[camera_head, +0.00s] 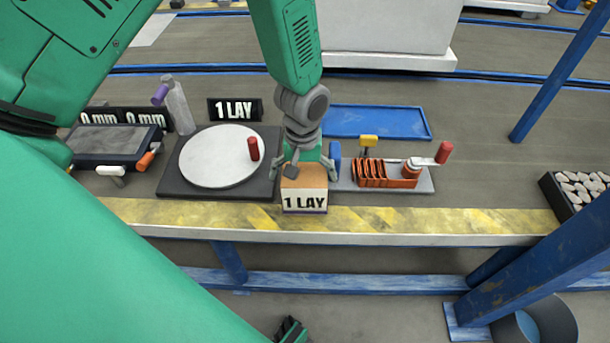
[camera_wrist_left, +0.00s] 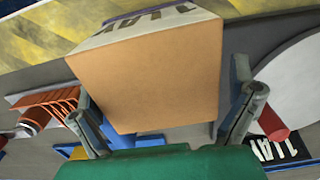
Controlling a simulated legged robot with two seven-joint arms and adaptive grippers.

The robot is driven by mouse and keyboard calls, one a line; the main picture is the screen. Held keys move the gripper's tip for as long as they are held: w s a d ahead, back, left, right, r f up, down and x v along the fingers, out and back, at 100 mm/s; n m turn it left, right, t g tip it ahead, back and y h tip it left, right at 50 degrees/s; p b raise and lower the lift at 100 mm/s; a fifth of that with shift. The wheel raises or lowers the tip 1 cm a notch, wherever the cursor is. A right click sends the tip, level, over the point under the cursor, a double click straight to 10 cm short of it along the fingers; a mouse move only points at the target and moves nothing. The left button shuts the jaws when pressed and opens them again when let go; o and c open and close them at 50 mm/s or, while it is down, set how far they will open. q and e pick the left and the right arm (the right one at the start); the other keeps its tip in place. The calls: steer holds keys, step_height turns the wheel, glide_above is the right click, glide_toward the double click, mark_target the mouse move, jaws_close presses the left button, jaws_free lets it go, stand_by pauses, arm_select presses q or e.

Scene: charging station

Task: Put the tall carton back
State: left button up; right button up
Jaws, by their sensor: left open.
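The tall carton (camera_head: 304,201), a box with a brown top and a pale front marked "1 LAY", stands at the table's front edge, partly over the yellow-black stripe. My left gripper (camera_head: 304,174) comes down from above with its fingers spread, one on each side of the carton's top. In the left wrist view the carton's brown face (camera_wrist_left: 155,75) fills the middle, between the open fingers (camera_wrist_left: 165,120). Gaps show beside it at the fingertips, so I see no grip on it. The carton's back side is hidden.
A round white disc (camera_head: 216,156) with a red knob lies on a black base left of the carton. An orange coil device (camera_head: 385,173) with a red-handled crank stands to the right. A blue tray (camera_head: 375,121) behind is empty. A "1 LAY" sign (camera_head: 235,110) stands at the back.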

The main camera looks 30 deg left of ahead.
arm_select(q)
steer(key=r+p, duration=0.1)
steer(key=r, duration=0.2)
steer(key=r+p, duration=0.1)
steer(key=r, duration=0.3)
steer(key=r+p, duration=0.1)
steer(key=r, duration=0.3)
steer(key=shift+d+p, duration=0.25)
steer(key=shift+p, duration=0.1)
steer(key=shift+a+r, duration=0.15)
steer(key=shift+r, duration=0.25)
steer(key=s+f+m, duration=0.3)
steer(key=s+f, duration=0.5)
steer(key=s, duration=0.3)
steer(key=s+a+f+m, duration=0.1)
steer(key=s+f+m, duration=0.3)
steer(key=s+f, duration=0.4)
steer(key=s, duration=0.3)
steer(key=shift+s+f+t, duration=0.25)
steer(key=shift+s+t, duration=0.05)
steer(key=shift+s, duration=0.1)
steer(key=shift+r+p, duration=1.05)
steer(key=shift+p, duration=0.1)
